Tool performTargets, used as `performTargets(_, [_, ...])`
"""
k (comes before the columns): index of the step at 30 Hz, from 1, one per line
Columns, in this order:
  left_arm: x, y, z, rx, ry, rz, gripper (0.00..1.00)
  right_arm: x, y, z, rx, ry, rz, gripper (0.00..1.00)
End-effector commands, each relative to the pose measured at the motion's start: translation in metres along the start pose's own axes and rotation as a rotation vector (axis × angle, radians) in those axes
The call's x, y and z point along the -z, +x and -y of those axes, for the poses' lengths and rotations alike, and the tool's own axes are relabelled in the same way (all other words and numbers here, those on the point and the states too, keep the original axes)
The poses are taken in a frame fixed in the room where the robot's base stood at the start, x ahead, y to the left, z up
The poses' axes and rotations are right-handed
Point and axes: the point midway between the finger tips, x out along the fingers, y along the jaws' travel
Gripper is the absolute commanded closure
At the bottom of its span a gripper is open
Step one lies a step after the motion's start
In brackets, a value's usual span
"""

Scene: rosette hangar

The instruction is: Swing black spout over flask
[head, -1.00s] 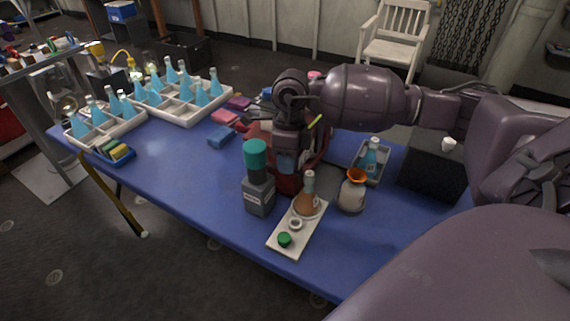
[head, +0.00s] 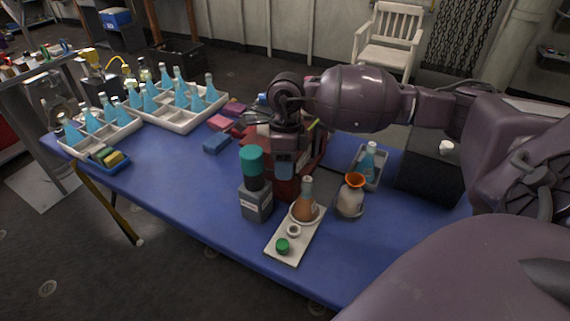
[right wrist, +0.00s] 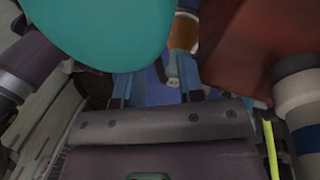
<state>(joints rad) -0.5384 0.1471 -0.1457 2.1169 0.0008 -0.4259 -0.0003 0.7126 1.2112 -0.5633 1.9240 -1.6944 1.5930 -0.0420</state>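My right gripper (head: 285,168) points down at a dark red machine (head: 290,190) and covers much of it. In the right wrist view its two blue fingers (right wrist: 160,92) stand apart with no object clearly held between them. I cannot make out the black spout; the gripper may hide it. The flask (head: 305,203) with brown liquid stands upright on a white tray (head: 284,256), just in front of the machine. In the wrist view the dark red body (right wrist: 262,45) is close on the right. My left gripper is not in view.
A jar with an orange rim (head: 350,200) stands right of the flask.

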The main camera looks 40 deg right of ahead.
Motion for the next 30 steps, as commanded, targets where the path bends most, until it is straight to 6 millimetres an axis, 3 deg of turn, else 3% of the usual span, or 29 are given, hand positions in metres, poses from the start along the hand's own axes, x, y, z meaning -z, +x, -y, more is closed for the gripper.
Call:
performTargets(5, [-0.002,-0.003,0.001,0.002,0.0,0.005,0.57,0.0,-0.017,0.0,0.004,0.0,0.003,0.64])
performTargets(18, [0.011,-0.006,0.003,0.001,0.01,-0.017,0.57,0.0,-0.091,0.0,0.004,0.0,0.003,0.64])
performTargets(24, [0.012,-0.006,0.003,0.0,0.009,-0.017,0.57,0.0,-0.106,0.0,0.002,0.001,0.0,0.64])
performTargets(30, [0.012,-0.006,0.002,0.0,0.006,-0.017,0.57,0.0,-0.108,0.0,0.0,0.0,0.0,0.64])
